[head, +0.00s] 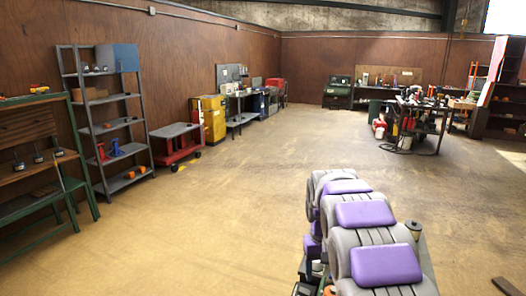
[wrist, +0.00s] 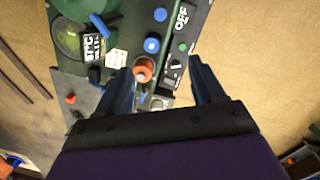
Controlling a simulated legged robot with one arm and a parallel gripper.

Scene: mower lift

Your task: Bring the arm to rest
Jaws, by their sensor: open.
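My arm (head: 372,235), grey with purple covers, shows folded at the lower right of the head view. Its far end is hidden there. In the wrist view my gripper (wrist: 160,70) has its two dark blue fingers apart, with nothing held between them. Beyond the fingers is a green panel (wrist: 125,15) with an OFF label, blue knobs and an orange-rimmed round part (wrist: 144,68). This panel may be part of my own body; I cannot tell. I cannot tell whether the fingers touch it.
Shelves (head: 104,115) and a green workbench (head: 35,150) stand along the left wall. A red cart (head: 178,147) and yellow cabinet (head: 209,120) stand farther back. A cluttered table (head: 420,115) is at the back right. The floor (head: 235,190) in the middle is clear.

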